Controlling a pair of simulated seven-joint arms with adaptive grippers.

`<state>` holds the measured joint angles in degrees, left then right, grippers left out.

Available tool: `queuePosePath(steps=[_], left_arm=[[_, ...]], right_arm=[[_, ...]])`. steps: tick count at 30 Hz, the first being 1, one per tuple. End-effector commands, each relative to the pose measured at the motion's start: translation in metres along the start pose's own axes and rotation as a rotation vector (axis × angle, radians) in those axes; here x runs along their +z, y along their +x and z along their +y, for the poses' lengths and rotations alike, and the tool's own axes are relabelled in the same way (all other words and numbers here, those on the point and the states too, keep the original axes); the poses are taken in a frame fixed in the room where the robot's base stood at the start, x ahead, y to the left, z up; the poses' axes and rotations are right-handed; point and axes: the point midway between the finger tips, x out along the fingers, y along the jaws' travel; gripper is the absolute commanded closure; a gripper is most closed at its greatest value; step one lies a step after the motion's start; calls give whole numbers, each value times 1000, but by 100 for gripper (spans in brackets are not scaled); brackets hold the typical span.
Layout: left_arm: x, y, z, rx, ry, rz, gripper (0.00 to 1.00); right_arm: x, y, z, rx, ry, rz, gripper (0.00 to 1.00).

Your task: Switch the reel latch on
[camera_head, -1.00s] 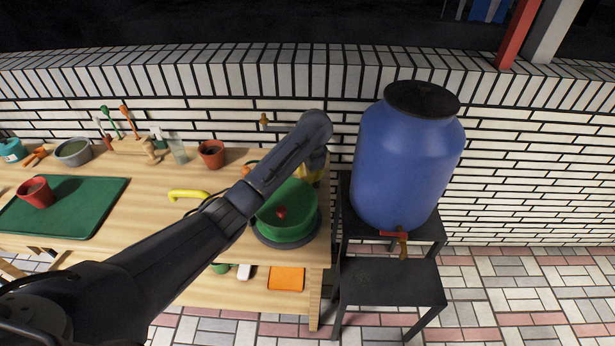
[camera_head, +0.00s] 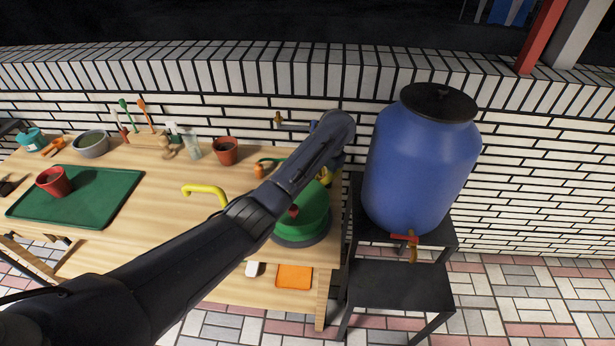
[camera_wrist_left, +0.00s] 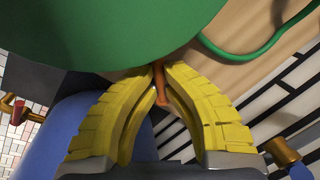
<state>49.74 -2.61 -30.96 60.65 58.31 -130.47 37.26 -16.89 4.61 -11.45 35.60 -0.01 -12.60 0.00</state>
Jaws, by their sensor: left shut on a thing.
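The green hose reel (camera_head: 303,222) stands on a dark round base at the right end of the wooden table, with a red knob (camera_head: 293,210) on it. My left gripper (camera_head: 325,178) is at the reel's far right side, and my forearm covers part of the reel. In the left wrist view, the yellow fingers of my left gripper (camera_wrist_left: 160,68) are closed around a small orange lever (camera_wrist_left: 161,86), which looks like the latch, just beside the green reel (camera_wrist_left: 110,30). The fingers hide part of the lever, so its position is hard to tell. My right gripper is out of view.
A blue barrel (camera_head: 420,170) with a red-handled tap stands on a black stand (camera_head: 400,285) close to the right. A brass wall tap (camera_head: 279,118) is behind. A yellow handle (camera_head: 205,191), a pot (camera_head: 226,150) and a green tray (camera_head: 85,205) are on the table (camera_head: 165,220).

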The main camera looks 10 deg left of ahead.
Motion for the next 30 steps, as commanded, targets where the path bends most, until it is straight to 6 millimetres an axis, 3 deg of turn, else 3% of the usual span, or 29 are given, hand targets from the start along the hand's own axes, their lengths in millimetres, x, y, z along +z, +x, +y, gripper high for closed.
queuePosePath(steps=[12,27,28,30], left_arm=[[-1,2,9,4,-164,-40,100],[0,3,10,3,-185,-44,100],[0,3,10,3,-184,-44,89],[0,2,10,3,-184,-44,81]], right_arm=[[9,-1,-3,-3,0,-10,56],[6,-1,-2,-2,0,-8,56],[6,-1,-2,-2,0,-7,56],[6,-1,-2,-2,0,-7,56]])
